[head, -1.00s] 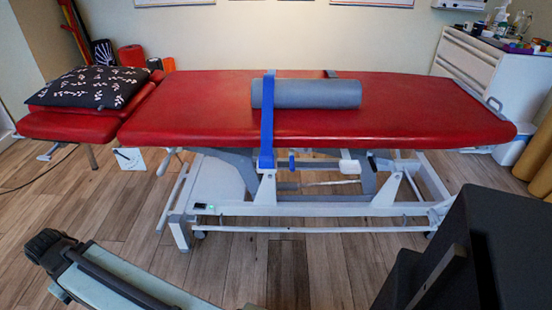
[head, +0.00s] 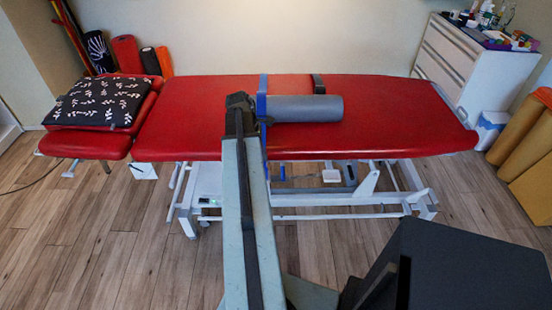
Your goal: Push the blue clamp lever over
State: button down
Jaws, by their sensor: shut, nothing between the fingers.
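A blue strap (head: 262,105) runs over the red treatment couch (head: 400,120) beside a grey roll and down its near side. Below the couch edge a small blue upright part (head: 282,171) shows, which looks like the clamp lever; it is too small to tell its exact position. My gripper (head: 239,101) is the dark end of my arm, over the couch just left of the strap and roll. It is shut and empty. The arm hides part of the strap's lower end and the frame. I cannot tell whether the gripper touches the strap.
The grey roll (head: 305,108) lies on the couch. A patterned black pillow (head: 101,102) is on the headrest at the left. A white drawer cabinet (head: 468,65) stands at the back right. Wooden floor is clear at the front left.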

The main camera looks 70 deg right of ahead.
aim_at(283, 173)
jog(key=shift+s+d+f, duration=0.15)
jog(key=shift+s+d, duration=0.05)
jog(key=shift+s, duration=0.25)
jog(key=shift+s+d+f, duration=0.15)
jog(key=shift+s+d, duration=0.05)
jog(key=shift+s, duration=0.25)
jog(key=b+x, duration=0.9)
jog(key=x, duration=0.1)
jog(key=shift+b, duration=0.35)
jog(key=shift+a, duration=0.1)
jog(key=shift+s, duration=0.1)
